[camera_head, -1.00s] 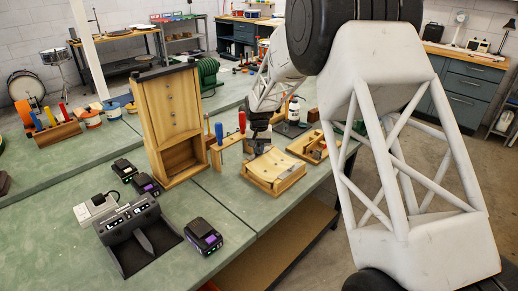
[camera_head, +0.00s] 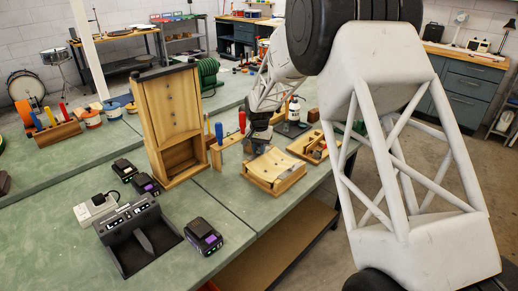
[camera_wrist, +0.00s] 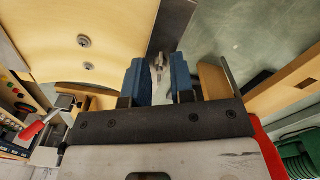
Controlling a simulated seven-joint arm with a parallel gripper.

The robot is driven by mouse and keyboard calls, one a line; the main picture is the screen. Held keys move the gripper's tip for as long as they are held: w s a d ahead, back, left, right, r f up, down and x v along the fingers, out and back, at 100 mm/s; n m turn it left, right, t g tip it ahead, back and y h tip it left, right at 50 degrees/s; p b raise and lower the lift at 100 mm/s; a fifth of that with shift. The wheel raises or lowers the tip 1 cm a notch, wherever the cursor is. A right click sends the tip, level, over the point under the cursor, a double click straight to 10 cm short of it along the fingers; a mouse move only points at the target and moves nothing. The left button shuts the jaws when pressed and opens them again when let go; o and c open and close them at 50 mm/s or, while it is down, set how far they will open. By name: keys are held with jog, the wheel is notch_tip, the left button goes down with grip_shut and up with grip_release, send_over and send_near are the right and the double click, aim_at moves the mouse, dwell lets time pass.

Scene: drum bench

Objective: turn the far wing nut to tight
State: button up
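In the wrist view, the two blue fingers of my gripper (camera_wrist: 159,80) stand apart, with a clear gap between them. A small metal piece, which looks like a wing nut (camera_wrist: 158,62), shows in that gap near the fingertips. I see space on both sides of it; whether either finger touches it is unclear. In the head view, my gripper (camera_head: 257,149) is low at the back edge of a pale wooden fixture (camera_head: 273,172). The nut is hidden there, and I cannot read how tight it is.
A tall wooden cabinet (camera_head: 172,120) stands left of my gripper. A second wooden fixture (camera_head: 309,148) lies close on its right. A blue-handled tool (camera_head: 219,133) and a red-handled one (camera_head: 242,122) stand nearby. Green bench top is free in front, beside the black battery (camera_head: 203,236).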

jog(key=shift+o, duration=1.3)
jog(key=shift+r, duration=3.9)
